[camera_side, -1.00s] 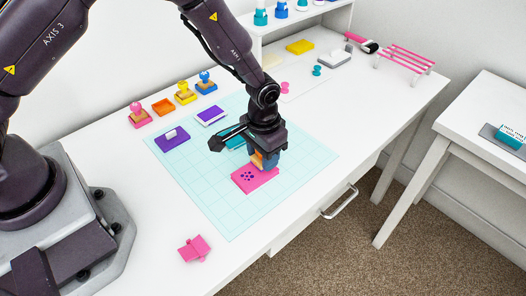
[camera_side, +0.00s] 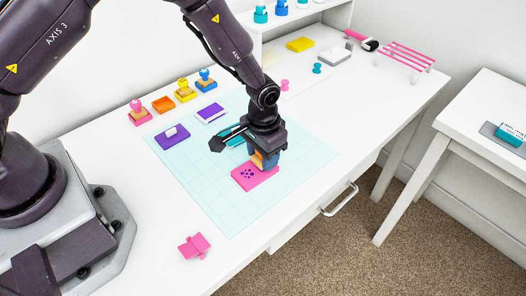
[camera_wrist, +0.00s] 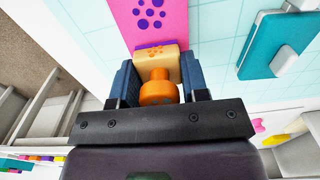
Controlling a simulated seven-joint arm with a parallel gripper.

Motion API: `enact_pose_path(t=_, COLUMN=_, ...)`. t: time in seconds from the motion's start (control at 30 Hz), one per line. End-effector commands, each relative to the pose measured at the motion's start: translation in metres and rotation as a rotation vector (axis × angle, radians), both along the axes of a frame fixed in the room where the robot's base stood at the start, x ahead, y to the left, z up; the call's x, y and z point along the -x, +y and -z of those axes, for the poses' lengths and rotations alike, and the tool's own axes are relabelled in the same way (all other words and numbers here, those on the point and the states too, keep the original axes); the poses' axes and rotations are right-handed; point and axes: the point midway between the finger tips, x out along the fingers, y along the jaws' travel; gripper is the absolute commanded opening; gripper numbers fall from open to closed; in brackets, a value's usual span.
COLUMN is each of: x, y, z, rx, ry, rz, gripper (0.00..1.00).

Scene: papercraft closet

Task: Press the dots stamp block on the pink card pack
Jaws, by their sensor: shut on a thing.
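The pink card pack (camera_side: 262,181) lies on the light blue cutting mat, with a cluster of purple dots printed on it. It also shows at the top of the wrist view (camera_wrist: 173,28). My gripper (camera_side: 264,158) is shut on the dots stamp block (camera_wrist: 157,58), a wooden block with an orange knob and a dot picture on top. The stamp is at the card's end beside the printed dots. A purple edge shows under the block in the wrist view. Whether the stamp's face touches the card is hidden.
A teal pad (camera_wrist: 284,40) lies beside the card, partly behind my gripper in the side view. Several stamps (camera_side: 184,91) line the back. A pink piece (camera_side: 195,246) lies at the front. The mat's front area is clear.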

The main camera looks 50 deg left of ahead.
Motion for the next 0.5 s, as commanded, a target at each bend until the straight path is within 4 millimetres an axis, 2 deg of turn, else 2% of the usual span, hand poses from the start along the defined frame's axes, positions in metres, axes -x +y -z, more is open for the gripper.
enact_pose_path(t=0.5, x=0.0, y=0.0, z=0.0063, rx=0.0, ry=0.0, rz=0.0, gripper=0.13)
